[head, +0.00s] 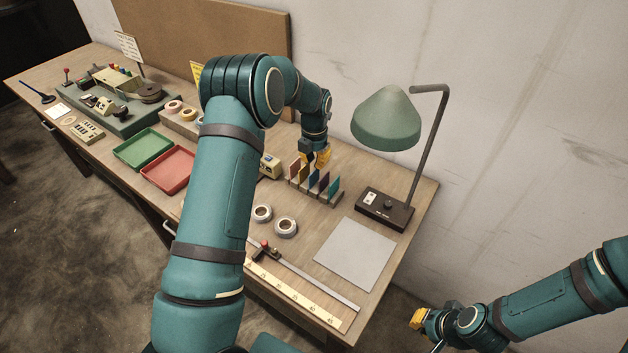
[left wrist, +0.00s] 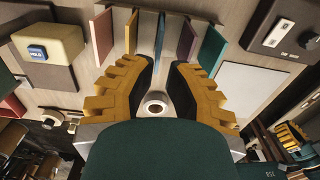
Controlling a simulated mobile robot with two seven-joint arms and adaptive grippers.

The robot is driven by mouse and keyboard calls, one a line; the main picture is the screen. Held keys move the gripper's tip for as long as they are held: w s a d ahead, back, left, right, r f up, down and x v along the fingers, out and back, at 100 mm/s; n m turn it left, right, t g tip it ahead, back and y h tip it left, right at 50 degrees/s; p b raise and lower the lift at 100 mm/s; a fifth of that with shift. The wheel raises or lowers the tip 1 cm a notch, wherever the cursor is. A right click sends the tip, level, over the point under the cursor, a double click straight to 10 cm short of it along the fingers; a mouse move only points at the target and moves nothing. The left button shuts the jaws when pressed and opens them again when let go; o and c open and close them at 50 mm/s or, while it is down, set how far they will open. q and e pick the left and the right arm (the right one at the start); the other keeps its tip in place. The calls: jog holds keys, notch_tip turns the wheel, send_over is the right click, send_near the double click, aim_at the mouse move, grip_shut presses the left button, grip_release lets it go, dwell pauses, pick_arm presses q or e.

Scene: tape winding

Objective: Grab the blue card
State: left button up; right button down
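The blue card (head: 313,179) stands upright in the middle of a row of coloured cards in a small holder on the table. In the left wrist view the blue card (left wrist: 160,36) shows edge-on, centred just beyond the gap between my left fingertips. My left gripper (head: 317,158) is just above the card row. In its wrist view the yellow fingers with dark inner pads (left wrist: 160,70) are spread apart, with nothing held. My right gripper (head: 418,319) is off the table's front right corner, low at the picture's bottom; its finger opening is unclear.
Red and ochre cards (left wrist: 131,31) stand left of the blue one, purple (left wrist: 187,40) and teal (left wrist: 212,47) right of it. A green lamp (head: 386,120) stands to the right. Tape rolls (head: 285,228) and a grey sheet (head: 357,254) lie in front.

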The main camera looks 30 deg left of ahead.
aim_at(314, 171)
pick_arm(q)
notch_tip(314, 171, down, 5)
jog(key=shift+a+r, duration=0.1)
grip_shut()
jog(key=shift+r, duration=0.1)
